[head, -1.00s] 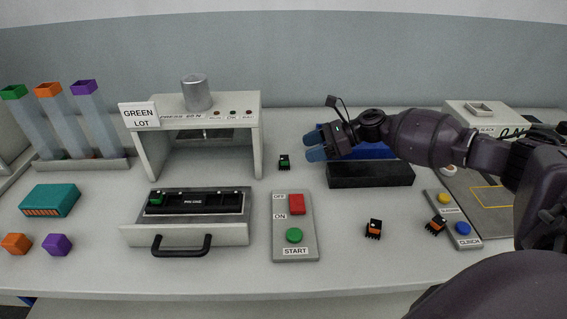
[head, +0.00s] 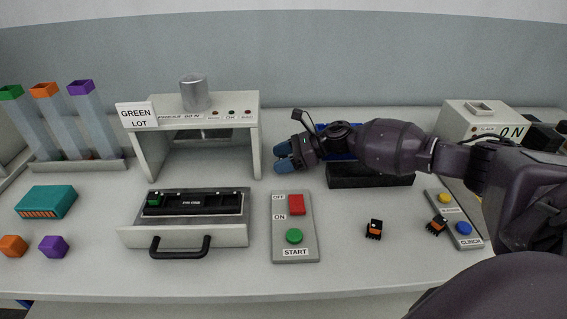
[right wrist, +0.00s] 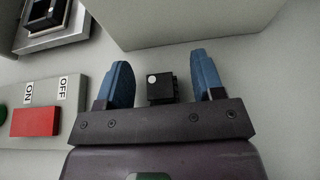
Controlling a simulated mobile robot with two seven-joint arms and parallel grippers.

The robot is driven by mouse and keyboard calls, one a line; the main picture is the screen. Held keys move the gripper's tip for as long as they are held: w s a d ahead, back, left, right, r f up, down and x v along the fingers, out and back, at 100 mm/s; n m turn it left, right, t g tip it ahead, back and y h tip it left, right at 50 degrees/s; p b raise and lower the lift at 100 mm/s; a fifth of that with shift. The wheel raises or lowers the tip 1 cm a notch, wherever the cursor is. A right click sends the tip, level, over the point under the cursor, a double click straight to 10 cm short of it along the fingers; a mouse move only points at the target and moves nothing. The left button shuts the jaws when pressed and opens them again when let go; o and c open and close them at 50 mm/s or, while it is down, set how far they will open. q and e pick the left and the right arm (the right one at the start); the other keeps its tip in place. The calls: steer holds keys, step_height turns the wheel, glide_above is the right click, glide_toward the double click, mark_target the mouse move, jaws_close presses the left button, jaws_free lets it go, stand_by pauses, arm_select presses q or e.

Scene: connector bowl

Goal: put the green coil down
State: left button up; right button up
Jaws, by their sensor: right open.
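My right gripper (head: 283,157) is in the head view, low over the table just right of the grey press stand. In the right wrist view, its blue fingers (right wrist: 160,76) are open, one on each side of a small black block with a white dot (right wrist: 163,88), with gaps at both sides. It appears to be the green-marked coil, which my gripper hides in the head view. Another green-topped piece (head: 154,201) sits at the left end of the black fixture in the drawer tray (head: 200,236). My left gripper is not in view.
The press stand (head: 254,140) is just left of the gripper. A button panel with red and green buttons (head: 280,248) stands in front. A black bin (head: 370,180) is to the right. Two orange-marked coils (head: 374,229) (head: 437,224) lie at front right.

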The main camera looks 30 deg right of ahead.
steer(key=shift+c, duration=0.2)
jaws_close()
steer(key=shift+r, duration=0.1)
step_height(320, 180, up, 11)
steer(key=p, duration=0.2)
step_height(320, 180, up, 9)
glide_above(282, 157)
steer(key=shift+s+a, duration=0.1)
